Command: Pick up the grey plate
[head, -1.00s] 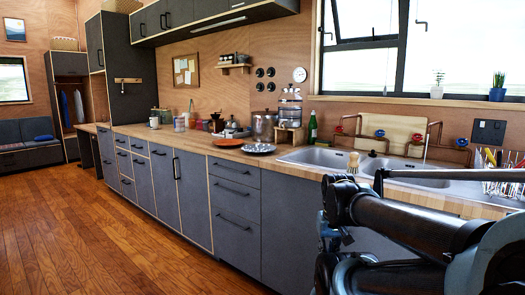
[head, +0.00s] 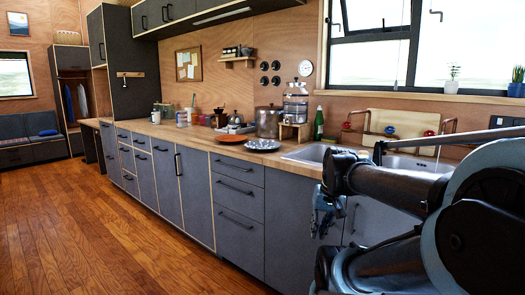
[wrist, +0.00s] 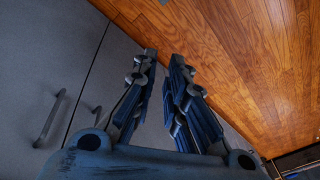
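The grey plate (head: 262,145) lies on the wooden counter (head: 190,134) in the head view, near the counter's front edge and left of the sink. An orange-brown plate (head: 230,139) lies just to its left. My gripper (head: 322,220) hangs in front of the cabinets, below counter height, to the right of the plate and apart from it. In the wrist view my gripper (wrist: 164,57) has its two blue-grey fingers apart with nothing between them. The plate is not in the wrist view, which shows cabinet fronts and floor.
A metal pot (head: 268,122), a glass dispenser (head: 295,105) and a green bottle (head: 319,124) stand behind and right of the plate. The sink (head: 312,153) is to the right. Grey cabinets (head: 238,215) front the counter. The wooden floor (head: 110,225) at left is clear.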

